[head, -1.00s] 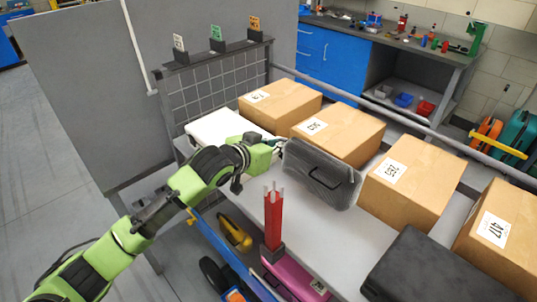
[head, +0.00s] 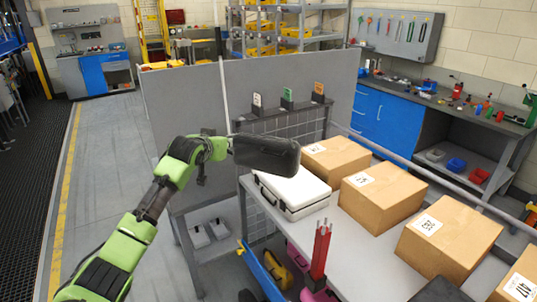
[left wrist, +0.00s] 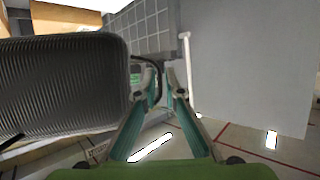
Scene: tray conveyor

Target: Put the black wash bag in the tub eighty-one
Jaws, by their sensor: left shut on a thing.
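The black wash bag (head: 266,155), dark with a ribbed side, is held in the air by my left gripper (head: 231,146), which is shut at its left end. In the left wrist view the bag (left wrist: 65,85) fills the left side, beside the fingers (left wrist: 165,85). My right gripper is not in view. Tub eighty-one cannot be identified; I can read no such number. A magenta container (head: 318,296) shows partly below the table edge.
The table (head: 350,240) holds a white case (head: 292,192), several labelled cardboard boxes (head: 382,195) and a dark case (head: 440,291) at the bottom edge. A red post (head: 320,252) stands at its front edge. Number cards top the rack behind. The floor (head: 110,180) at left is clear.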

